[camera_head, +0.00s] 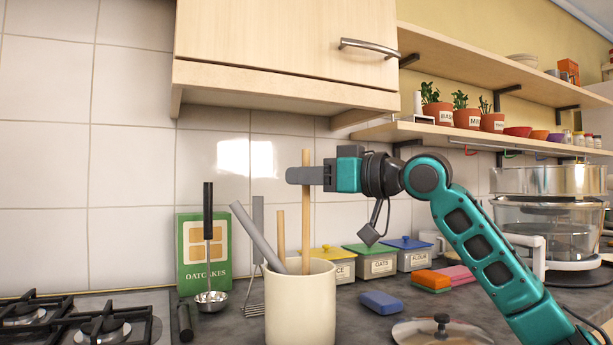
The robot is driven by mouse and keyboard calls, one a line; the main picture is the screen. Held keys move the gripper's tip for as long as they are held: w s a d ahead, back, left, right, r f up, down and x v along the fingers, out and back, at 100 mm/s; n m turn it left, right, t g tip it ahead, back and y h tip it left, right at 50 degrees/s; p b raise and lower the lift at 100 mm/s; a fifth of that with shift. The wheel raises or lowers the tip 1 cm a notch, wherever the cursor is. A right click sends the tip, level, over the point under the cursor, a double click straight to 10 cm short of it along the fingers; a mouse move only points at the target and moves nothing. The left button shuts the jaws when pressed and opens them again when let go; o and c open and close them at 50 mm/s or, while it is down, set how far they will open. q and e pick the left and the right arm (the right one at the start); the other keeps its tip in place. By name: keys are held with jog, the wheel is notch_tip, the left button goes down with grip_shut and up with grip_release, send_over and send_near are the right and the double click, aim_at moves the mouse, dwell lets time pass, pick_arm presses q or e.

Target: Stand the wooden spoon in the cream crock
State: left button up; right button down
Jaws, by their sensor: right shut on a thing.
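The cream crock (300,312) stands upright on the dark counter, left of centre. My right gripper (306,176) comes in from the right and is shut on the wooden spoon (306,235), high above the crock. The spoon is upright. Its lower part passes down within the crock's mouth, and its lower end is hidden by the crock wall, so I cannot tell whether it touches the bottom. A grey handle (257,236) leaning left and a shorter wooden handle (279,232) also stand in the crock. My left gripper is not in view.
A ladle (208,245) and a green oatcakes box (190,245) are left of the crock, near the hob (75,325). Lidded tins (376,262), a blue sponge (381,302) and a glass lid (441,331) lie right. A cupboard (285,50) hangs above.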

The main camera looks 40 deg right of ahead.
jog(key=shift+f+b, duration=0.9)
jog(key=shift+f, duration=0.3)
grip_release()
dwell(0.6)
dwell(0.5)
jog(key=shift+s, duration=0.15)
dwell(0.3)
jog(key=r+b+v, duration=0.1)
jog(key=r+v, duration=0.1)
jog(key=v, duration=0.6)
dwell(0.7)
